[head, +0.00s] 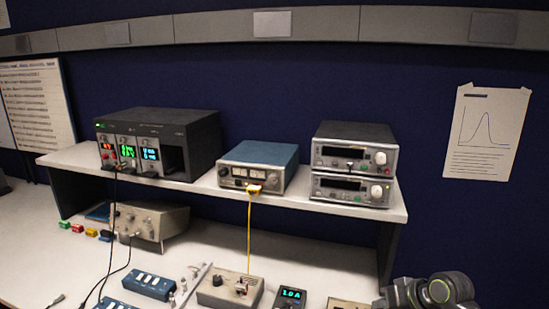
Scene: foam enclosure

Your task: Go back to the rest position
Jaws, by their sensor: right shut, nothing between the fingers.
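My right gripper (384,301) is at the bottom right edge of the head view, at the end of my dark, green-ringed arm. It is shut with nothing between its fingers. It is in front of the right end of the bench, and the lower part of the arm is cut off by the frame. My left gripper is not in view.
A raised white shelf (300,205) carries a black rack unit (190,135), a blue-topped meter (262,158) and two stacked grey instruments (345,160). Below are a beige box (150,222), blue switch boxes (150,284), a knob box (228,290) and a small display (290,297). A yellow cable (249,225) and black cables hang down.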

